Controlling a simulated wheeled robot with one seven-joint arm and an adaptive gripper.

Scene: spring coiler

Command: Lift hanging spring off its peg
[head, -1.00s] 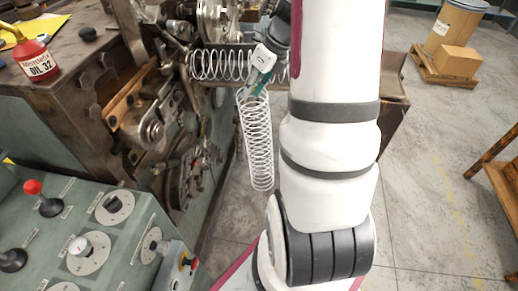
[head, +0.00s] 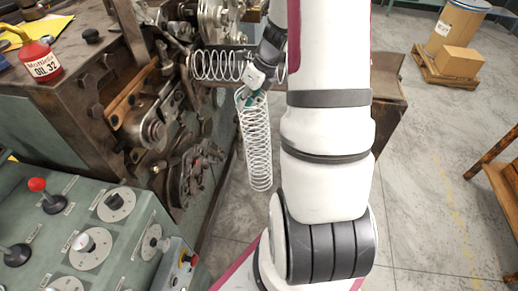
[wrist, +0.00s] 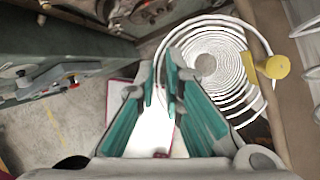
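The white hanging spring (head: 257,150) hangs down in front of the machine in the head view. In the wrist view I look down into its coils (wrist: 208,45). A yellow peg (wrist: 273,67) shows at the right side of its top ring in the wrist view. My gripper (head: 250,97) is at the top of the spring. In the wrist view its green fingers (wrist: 161,85) stand apart with a narrow gap, at the left edge of the coils. Wire seems to pass near or between the fingertips; I cannot tell whether they touch it.
A second white spring (head: 218,65) lies horizontally at the machine (head: 95,75), just behind my gripper. The control panel (head: 110,235) is at lower left, with a red oil can (head: 40,60) above. A cardboard box (head: 460,62) stands far right.

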